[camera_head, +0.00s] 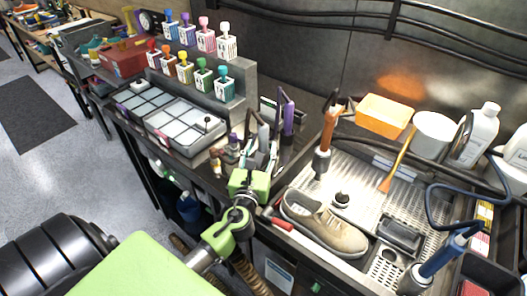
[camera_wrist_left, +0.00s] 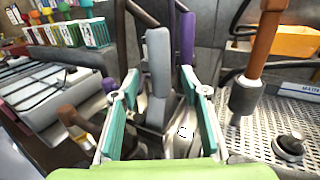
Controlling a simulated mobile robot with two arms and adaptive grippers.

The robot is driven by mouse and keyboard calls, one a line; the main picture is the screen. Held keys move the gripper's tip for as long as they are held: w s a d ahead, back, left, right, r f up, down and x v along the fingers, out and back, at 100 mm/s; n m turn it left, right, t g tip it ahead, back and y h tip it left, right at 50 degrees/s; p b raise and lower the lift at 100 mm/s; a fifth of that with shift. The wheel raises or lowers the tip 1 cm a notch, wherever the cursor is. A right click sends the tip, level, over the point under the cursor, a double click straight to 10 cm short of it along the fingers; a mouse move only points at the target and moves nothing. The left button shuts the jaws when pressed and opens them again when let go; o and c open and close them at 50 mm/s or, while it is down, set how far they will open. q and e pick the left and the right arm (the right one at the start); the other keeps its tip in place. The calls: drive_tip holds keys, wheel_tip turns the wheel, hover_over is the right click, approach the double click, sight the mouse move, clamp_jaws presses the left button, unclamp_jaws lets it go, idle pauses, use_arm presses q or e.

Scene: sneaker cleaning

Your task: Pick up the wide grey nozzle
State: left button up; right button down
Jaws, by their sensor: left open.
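The wide grey nozzle (camera_wrist_left: 158,62) appears to be the tall, flat grey piece standing upright in the left wrist view. It also shows, small and partly covered, in the head view (camera_head: 263,134). My left gripper (camera_wrist_left: 160,92) is open, with its teal fingers on either side of the nozzle's lower part in the picture. I cannot tell whether they touch it or how deep it sits between them. In the head view the left gripper (camera_head: 260,158) reaches over the table edge towards it. The nozzle's foot is hidden. My right gripper is not in view.
A purple upright tool (camera_wrist_left: 185,38) stands just behind the nozzle. To the right, an orange-handled tool (camera_head: 328,135) stands by a metal tray (camera_head: 330,172) near a sneaker (camera_head: 322,222).

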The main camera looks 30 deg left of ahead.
sight(263, 144)
use_arm(q)
drive_tip(key=p+x, duration=0.1)
drive_tip(key=x, duration=0.3)
drive_tip(key=shift+w+a, duration=0.1)
drive_tip(key=shift+w, duration=0.1)
drive_tip(key=shift+s, duration=0.1)
clamp_jaws()
